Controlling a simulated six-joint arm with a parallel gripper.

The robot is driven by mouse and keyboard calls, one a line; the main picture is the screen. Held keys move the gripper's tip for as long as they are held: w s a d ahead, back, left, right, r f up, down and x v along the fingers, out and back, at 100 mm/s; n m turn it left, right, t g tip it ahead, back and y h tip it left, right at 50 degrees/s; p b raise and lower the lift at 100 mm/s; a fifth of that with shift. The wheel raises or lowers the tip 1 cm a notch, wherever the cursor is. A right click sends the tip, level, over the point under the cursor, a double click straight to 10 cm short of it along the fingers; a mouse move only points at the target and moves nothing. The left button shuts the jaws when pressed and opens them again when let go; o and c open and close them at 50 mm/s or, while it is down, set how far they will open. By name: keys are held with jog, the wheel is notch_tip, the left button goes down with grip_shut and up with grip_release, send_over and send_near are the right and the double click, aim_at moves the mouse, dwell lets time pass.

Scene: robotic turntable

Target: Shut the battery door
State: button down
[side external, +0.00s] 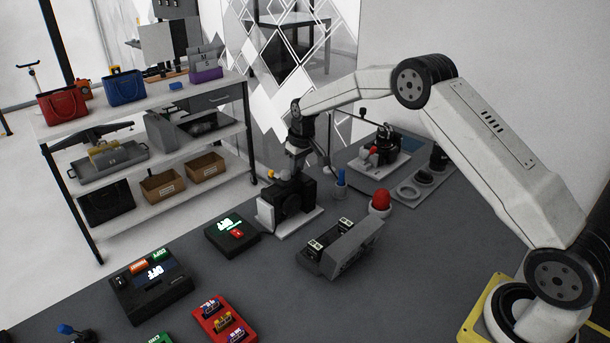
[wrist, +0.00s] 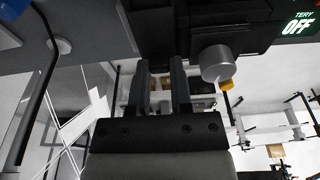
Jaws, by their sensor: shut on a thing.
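A black device (side external: 290,195) stands on a white base near the table's back edge in the side view. My gripper (side external: 297,160) is above it, pointing down, close to its top. In the wrist view the two dark fingers of my gripper (wrist: 162,68) reach up to a dark part of the black device (wrist: 165,30). The fingers are shut on that part; its outline is lost against the dark body, so I cannot tell whether it is the battery door. A silver knob (wrist: 217,63) with a yellow tip is beside the fingers. The door's angle cannot be made out.
A box with a lit display (side external: 232,230) is left of the device; it reads "TERY OFF" in the wrist view (wrist: 298,22). A grey unit (side external: 340,248), a blue peg (side external: 341,178) and a red egg-shaped thing (side external: 380,199) stand to the right. A shelf rack (side external: 160,165) is behind.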

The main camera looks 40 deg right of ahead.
jog(key=shift+w+f+g, duration=0.1)
jog(key=shift+f+g, duration=0.05)
jog(key=shift+g, duration=0.15)
jog(key=c, duration=0.5)
grip_release()
jog(key=shift+a+r+t, duration=0.1)
jog(key=shift+r+t, duration=0.2)
jog(key=shift+t, duration=0.2)
